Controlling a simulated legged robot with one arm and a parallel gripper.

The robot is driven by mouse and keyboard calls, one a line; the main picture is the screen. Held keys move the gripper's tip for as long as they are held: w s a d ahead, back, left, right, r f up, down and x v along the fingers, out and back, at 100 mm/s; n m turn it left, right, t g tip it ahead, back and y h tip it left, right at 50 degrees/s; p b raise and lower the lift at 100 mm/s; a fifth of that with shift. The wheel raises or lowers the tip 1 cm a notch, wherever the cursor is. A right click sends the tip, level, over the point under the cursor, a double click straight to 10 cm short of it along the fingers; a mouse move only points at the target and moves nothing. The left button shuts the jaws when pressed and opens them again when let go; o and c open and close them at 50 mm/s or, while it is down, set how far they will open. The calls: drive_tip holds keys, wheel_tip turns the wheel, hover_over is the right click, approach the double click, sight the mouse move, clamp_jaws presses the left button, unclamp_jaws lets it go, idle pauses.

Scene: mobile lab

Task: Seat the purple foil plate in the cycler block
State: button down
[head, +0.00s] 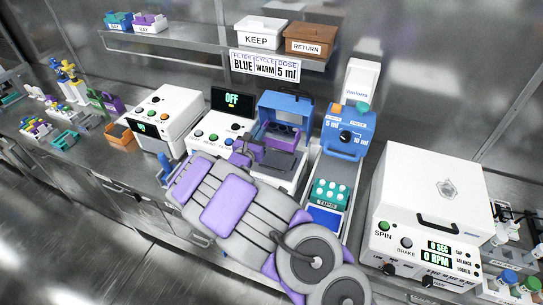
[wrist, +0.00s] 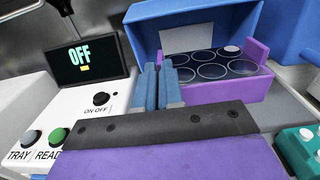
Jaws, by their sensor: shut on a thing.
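The purple foil plate (wrist: 225,92) shows its open round wells in the wrist view, with a pale cap on one at the back right. It shows in the head view (head: 284,134) inside the raised blue lid of the cycler (head: 288,101). My gripper (wrist: 162,72) has its blue fingers close together at the plate's left end and is shut on it. In the head view my gripper (head: 258,146) is partly hidden by my arm. The plate's underside and the cycler block below it are hidden, so I cannot tell whether they touch.
A white reader (head: 210,131) with a dark OFF display stands left of the cycler. A blue dispenser (head: 347,135) and a teal rack of capped vials (head: 329,193) are close on the right. A large white centrifuge (head: 430,200) stands farther right. A shelf runs above.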

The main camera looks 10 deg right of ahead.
drive_tip(key=f, duration=0.2)
drive_tip(key=a+f+b, duration=0.1)
drive_tip(key=f, duration=0.1)
drive_tip(key=a+f, duration=0.1)
drive_tip(key=f, duration=0.1)
drive_tip(key=shift+a+f, duration=0.15)
drive_tip(key=shift+f, duration=0.05)
drive_tip(key=f, duration=0.1)
drive_tip(key=d+f, duration=0.1)
drive_tip(key=f+b, duration=0.1)
drive_tip(key=shift+d, duration=0.25)
drive_tip(key=c, duration=1.7)
unclamp_jaws()
drive_tip(key=shift+a+f, duration=0.1)
drive_tip(key=shift+a, duration=0.05)
drive_tip(key=shift+o, duration=1.4)
drive_tip(key=shift+a, duration=0.25)
drive_tip(key=shift+o, duration=0.7)
drive_tip(key=shift+d, duration=0.15)
